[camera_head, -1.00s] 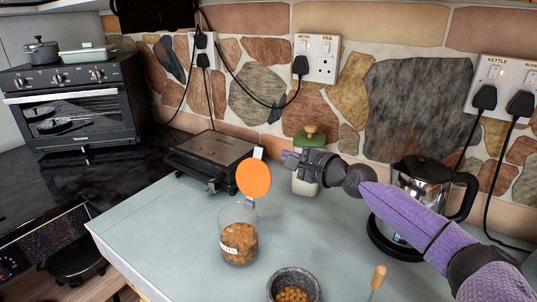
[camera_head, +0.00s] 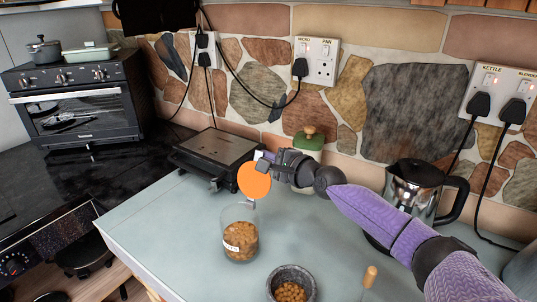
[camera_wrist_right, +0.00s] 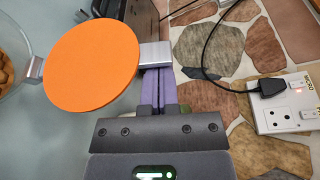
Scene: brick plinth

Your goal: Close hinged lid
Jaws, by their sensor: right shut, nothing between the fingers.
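A glass jar (camera_head: 239,242) with brown contents and a white label stands on the counter. Its round orange lid (camera_head: 254,181) is swung up on a hinge at the jar's right rim, tilted open. In the right wrist view the lid (camera_wrist_right: 92,62) fills the upper left, with a metal tab (camera_wrist_right: 155,55) at its edge. My right gripper (camera_head: 262,158) is shut and empty, its fingertips (camera_wrist_right: 157,78) at the tab, behind the lid. They look close to or touching it; exact contact is unclear. My left gripper is not in view.
A stone bowl (camera_head: 291,271) of round brown items stands in front. A wooden handle (camera_head: 370,276) rises beside it. A black grill (camera_head: 210,155) and a green-lidded container (camera_head: 308,143) stand behind; a kettle (camera_head: 412,188) stands right. Counter left of the jar is clear.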

